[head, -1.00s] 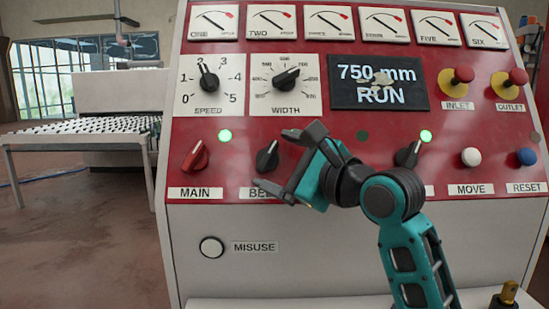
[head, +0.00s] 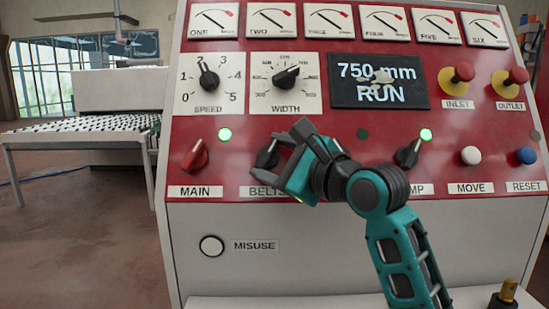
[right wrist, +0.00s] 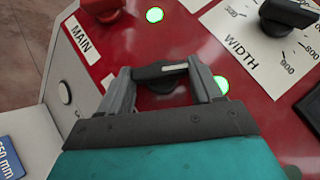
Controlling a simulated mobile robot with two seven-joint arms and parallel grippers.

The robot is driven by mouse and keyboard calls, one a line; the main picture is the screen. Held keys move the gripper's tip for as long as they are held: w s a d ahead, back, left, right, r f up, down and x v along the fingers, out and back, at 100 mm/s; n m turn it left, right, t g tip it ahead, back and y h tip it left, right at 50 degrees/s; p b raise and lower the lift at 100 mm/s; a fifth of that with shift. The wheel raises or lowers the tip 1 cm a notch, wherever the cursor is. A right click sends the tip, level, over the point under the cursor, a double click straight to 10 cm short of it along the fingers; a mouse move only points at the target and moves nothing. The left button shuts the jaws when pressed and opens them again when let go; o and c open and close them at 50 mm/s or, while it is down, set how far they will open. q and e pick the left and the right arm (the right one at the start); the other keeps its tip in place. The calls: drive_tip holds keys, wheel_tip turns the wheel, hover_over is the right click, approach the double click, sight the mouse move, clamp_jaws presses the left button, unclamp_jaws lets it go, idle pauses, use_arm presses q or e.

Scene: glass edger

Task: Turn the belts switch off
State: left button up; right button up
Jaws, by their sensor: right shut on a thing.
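The belts switch (head: 264,158) is a black rotary knob above the partly covered BELTS label (head: 262,191) on the red panel. My right gripper (head: 282,160) is shut on this knob and hides part of it in the head view. In the right wrist view the knob (right wrist: 160,72) lies between the two fingers (right wrist: 160,85), with a pale pointer mark on it. A green lamp (right wrist: 221,85) beside the right finger is lit; the gripper hides it in the head view. My left gripper is not in view.
The red MAIN switch (head: 195,156) is just left, with a lit green lamp (head: 224,135). The SPEED (head: 208,80) and WIDTH (head: 286,77) dials are above. The display (head: 378,82) reads 750 mm RUN. Another black switch (head: 408,152) is close to my right wrist.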

drive_tip(key=shift+c, duration=0.9)
drive_tip(key=shift+n, duration=0.3)
drive_tip(key=n+g, duration=0.5)
drive_tip(key=shift+w+d+r, duration=0.1)
drive_tip(key=shift+w+r, duration=0.05)
drive_tip(key=shift+r, duration=0.25)
drive_tip(key=n+g+h, duration=0.2)
drive_tip(key=n, duration=0.1)
drive_tip(key=n+g+h, duration=0.1)
drive_tip(key=n, duration=0.1)
drive_tip(key=shift+w+r+g, duration=0.2)
drive_tip(key=shift+r+g, duration=0.05)
drive_tip(key=shift+g, duration=0.05)
drive_tip(key=o, duration=1.1)
drive_tip(key=shift+c, duration=0.2)
